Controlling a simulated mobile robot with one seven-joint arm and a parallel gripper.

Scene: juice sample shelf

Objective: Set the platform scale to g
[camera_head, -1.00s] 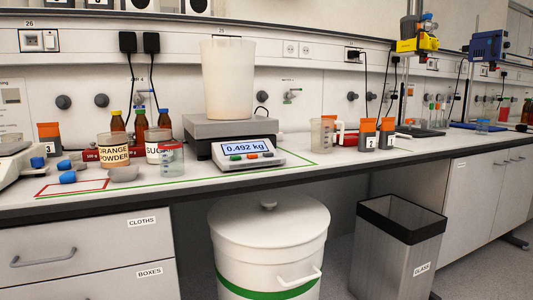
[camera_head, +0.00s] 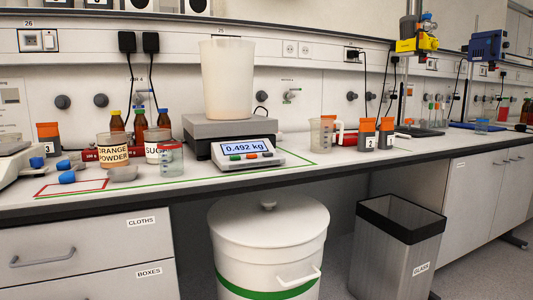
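The platform scale (camera_head: 200,128) stands on the bench, with a grey weighing plate and a front console. Its display (camera_head: 245,148) reads 0.492 kg. Below the display are a green button (camera_head: 235,157), an orange-red button (camera_head: 251,156) and another small button (camera_head: 267,154) at the right. A tall whitish bucket (camera_head: 227,80) stands upright on the plate. My gripper is not in view.
Orange powder (camera_head: 113,152) and sugar (camera_head: 152,148) tubs and a clear beaker (camera_head: 171,160) stand left of the console. A clear jug (camera_head: 322,133) and orange-lidded jars (camera_head: 367,134) stand to its right. A white lidded bin (camera_head: 268,225) and a glass-waste bin (camera_head: 398,250) stand below.

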